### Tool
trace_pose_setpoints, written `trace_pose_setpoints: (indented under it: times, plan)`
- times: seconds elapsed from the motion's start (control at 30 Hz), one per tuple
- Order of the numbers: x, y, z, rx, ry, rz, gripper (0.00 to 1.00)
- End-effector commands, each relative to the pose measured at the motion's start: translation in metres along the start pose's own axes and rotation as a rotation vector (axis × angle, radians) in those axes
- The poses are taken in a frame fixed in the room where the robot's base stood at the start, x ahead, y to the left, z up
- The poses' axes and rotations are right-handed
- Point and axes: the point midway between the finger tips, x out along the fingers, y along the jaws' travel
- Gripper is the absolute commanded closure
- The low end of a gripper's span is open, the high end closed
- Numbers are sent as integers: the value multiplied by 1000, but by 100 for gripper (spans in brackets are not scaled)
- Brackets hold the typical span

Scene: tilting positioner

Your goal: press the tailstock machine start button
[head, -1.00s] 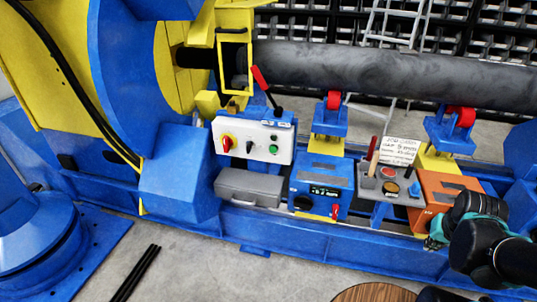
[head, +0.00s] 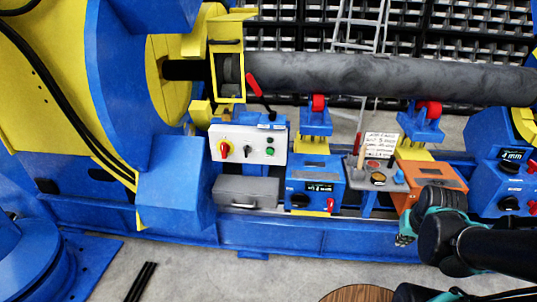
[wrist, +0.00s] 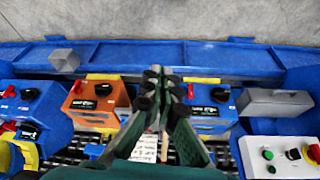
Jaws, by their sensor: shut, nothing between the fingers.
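A white control box (head: 248,145) stands left of centre in the head view. Its front has a red-and-yellow rotary switch (head: 223,149), a black selector (head: 247,150) and a green button (head: 270,152). The white box also shows at the lower right of the wrist view (wrist: 285,168), with the green button (wrist: 267,155) in sight. A blue station with several displays and black knobs (head: 487,160) stands at the far right; I cannot tell whether it carries the start button. My gripper (head: 404,240) is shut and empty, in front of the blue bed, well right of the white box. In the wrist view its fingertips (wrist: 164,78) meet.
A long grey pipe (head: 390,75) runs behind. A round wooden top (head: 358,293) is at the bottom.

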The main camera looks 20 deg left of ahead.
Motion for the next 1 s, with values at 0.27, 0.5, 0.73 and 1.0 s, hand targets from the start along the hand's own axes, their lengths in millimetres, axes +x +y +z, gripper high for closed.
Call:
trace_pose_setpoints:
  times: [0.27,0.5,0.73,1.0]
  plan:
    - [13,-61,-83,-119,115,-103,100]
    - [36,-161,-163,-245,255,-243,100]
    - [63,-276,-208,-345,377,-387,100]
    - [93,-412,-215,-429,500,-557,100]
